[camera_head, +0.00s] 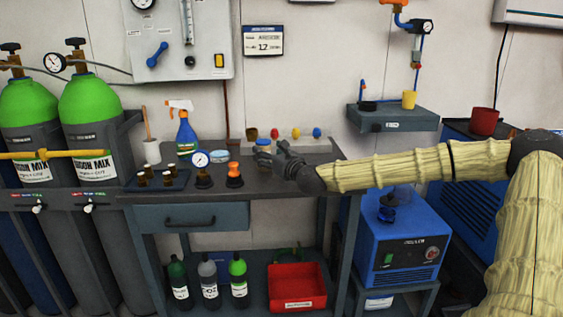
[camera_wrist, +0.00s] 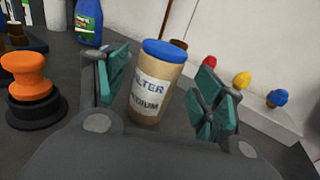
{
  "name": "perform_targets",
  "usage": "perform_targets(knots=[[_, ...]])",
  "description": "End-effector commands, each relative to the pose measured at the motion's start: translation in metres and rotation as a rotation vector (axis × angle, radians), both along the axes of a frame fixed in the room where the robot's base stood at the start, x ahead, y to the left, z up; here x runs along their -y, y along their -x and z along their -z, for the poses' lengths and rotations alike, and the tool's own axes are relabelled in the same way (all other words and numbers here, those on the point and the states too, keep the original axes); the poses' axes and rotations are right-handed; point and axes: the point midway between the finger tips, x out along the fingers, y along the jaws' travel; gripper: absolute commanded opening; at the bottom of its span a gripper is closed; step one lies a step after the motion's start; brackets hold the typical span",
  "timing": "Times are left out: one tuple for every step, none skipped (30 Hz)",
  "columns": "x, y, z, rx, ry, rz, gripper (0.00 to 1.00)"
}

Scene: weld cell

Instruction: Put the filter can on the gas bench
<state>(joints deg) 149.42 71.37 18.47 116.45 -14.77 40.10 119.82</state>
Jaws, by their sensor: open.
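The filter can (camera_wrist: 156,88) is tan with a blue lid and a white label. In the wrist view it is upright between the teal-padded fingers of my gripper (camera_wrist: 160,88), which is open. A gap shows on the right; the left pad is close to the can, and I cannot tell if it touches. The can appears to stand on the dark bench top. In the head view its blue lid (camera_head: 263,142) shows behind my gripper (camera_head: 262,156), which hides most of its body. The dark grey bench (camera_head: 300,176), beside the gas cylinders, appears to be the gas bench.
An orange-topped part (camera_head: 235,172), a gauge (camera_head: 201,160) and a spray bottle (camera_head: 186,131) stand left of my gripper. Red, yellow and blue knobs (camera_head: 297,133) are behind it. Green cylinders (camera_head: 90,105) are at left, a blue machine (camera_head: 400,240) at right.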

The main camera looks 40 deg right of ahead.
Motion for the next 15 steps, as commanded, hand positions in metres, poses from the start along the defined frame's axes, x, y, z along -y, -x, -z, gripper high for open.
perform_targets(knots=[[0.0,0.006,-0.002,0.002,-0.005,0.0,0.68],[-0.001,0.009,-0.002,0.002,-0.005,0.0,0.68],[-0.002,0.014,-0.002,0.003,-0.005,-0.002,0.68],[-0.002,0.016,-0.003,0.003,-0.006,-0.001,0.68],[-0.001,0.019,-0.002,0.002,-0.005,0.0,0.68],[-0.001,0.023,-0.002,0.001,-0.005,0.0,0.68],[-0.001,0.026,-0.002,0.002,-0.005,0.0,0.68],[-0.002,0.029,-0.002,0.002,-0.005,0.0,0.68],[-0.002,0.033,-0.002,0.002,-0.005,0.0,0.68],[-0.002,0.035,-0.002,0.002,-0.005,0.0,0.68],[-0.002,0.038,-0.002,0.002,-0.005,0.0,0.68],[-0.004,0.042,-0.002,0.002,-0.005,-0.002,0.68],[-0.004,0.044,-0.002,0.002,-0.005,-0.001,0.68],[-0.003,0.046,-0.003,0.003,-0.005,0.0,0.68],[-0.002,0.049,-0.003,0.002,-0.005,0.001,0.68]])
